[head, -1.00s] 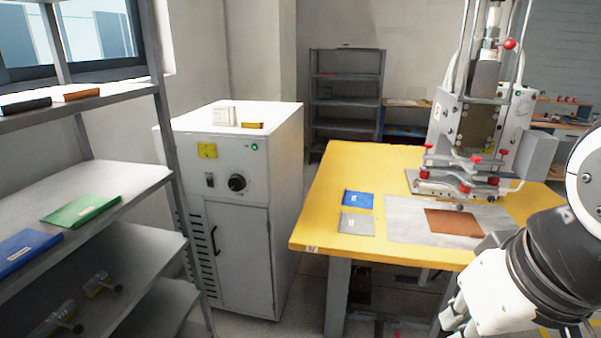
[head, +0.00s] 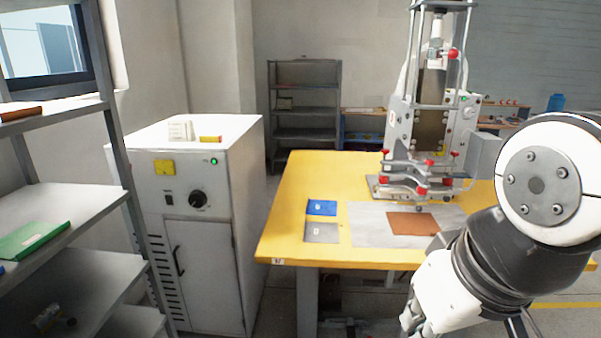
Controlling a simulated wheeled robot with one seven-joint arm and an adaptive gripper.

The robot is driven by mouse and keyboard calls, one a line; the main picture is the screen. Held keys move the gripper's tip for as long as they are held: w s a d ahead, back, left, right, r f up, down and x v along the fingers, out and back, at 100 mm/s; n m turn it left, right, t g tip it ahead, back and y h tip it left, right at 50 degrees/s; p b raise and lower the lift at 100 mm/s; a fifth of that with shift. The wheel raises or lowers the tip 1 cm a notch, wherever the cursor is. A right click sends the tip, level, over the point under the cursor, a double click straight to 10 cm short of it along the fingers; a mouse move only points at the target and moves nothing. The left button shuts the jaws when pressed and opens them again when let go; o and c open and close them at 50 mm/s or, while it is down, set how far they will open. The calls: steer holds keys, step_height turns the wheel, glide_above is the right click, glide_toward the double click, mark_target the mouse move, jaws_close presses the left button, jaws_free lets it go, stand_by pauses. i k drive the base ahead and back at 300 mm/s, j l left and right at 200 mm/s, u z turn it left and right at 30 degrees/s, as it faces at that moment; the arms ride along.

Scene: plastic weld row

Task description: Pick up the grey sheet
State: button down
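The grey sheet (head: 321,233) lies flat on the yellow table (head: 290,190), near its front left part, with a small white label on it. A blue sheet (head: 321,208) lies just behind it. My arm comes in from the right in the head view, in front of the table. The end of my arm hangs low near the bottom edge, right of the grey sheet and apart from it. My gripper's fingers cannot be made out clearly.
A brown sheet (head: 412,223) lies on a pale plate (head: 368,226) before the welding machine (head: 428,130). A white cabinet (head: 205,250) stands left of the table. A shelf rack (head: 70,215) at far left holds a green packet (head: 30,238).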

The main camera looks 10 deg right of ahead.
mark_target(316, 232)
steer(key=i+l, duration=0.15)
steer(key=i, duration=0.4)
steer(key=i+l, duration=0.1)
steer(key=i, duration=0.5)
steer(key=i+l, duration=0.15)
steer(key=i, duration=0.4)
steer(key=u, duration=0.05)
